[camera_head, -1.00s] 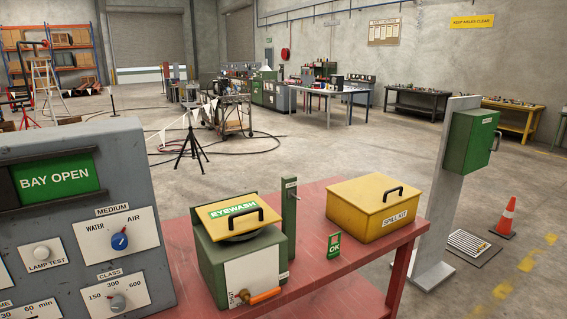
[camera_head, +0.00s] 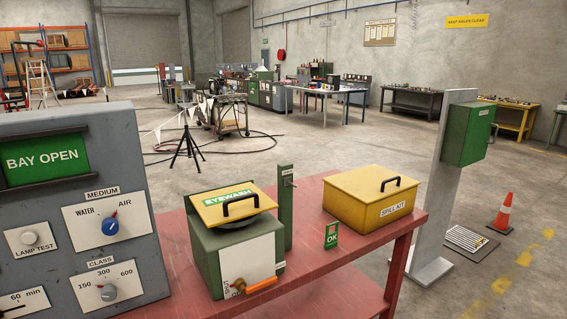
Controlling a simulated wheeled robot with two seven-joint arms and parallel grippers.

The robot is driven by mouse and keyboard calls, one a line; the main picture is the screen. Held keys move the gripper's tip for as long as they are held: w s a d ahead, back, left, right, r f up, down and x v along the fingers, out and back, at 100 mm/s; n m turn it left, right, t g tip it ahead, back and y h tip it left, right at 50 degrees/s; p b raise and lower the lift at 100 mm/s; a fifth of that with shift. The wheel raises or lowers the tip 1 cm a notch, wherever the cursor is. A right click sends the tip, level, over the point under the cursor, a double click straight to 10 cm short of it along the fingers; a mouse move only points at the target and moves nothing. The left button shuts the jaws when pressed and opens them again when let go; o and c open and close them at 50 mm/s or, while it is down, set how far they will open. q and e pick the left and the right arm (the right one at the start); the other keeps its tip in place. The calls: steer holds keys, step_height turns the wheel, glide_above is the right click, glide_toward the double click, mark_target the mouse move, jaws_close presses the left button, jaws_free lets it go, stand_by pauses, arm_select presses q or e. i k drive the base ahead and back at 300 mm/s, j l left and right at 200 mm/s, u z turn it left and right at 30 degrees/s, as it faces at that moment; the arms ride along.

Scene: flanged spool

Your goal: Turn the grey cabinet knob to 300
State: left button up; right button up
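The grey cabinet (camera_head: 135,160) stands at the left edge of the head view, cut off by the frame. Low on its front is the CLASS panel, marked 150, 300 and 600, with a grey knob (camera_head: 108,293) in its middle. The 300 mark is above the knob, 150 to its upper left and 600 to its upper right. Neither of my grippers is in view, and nothing touches the knobs.
A LAMP TEST button (camera_head: 28,238) and a partly cut-off dial (camera_head: 14,308) sit left of the knobs. A red table (camera_head: 310,285) right of the cabinet bears a green eyewash box (camera_head: 205,250) and a yellow spill kit (camera_head: 350,207). Open floor lies beyond.

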mark_target(109, 292)
steer(key=u, duration=1.45)
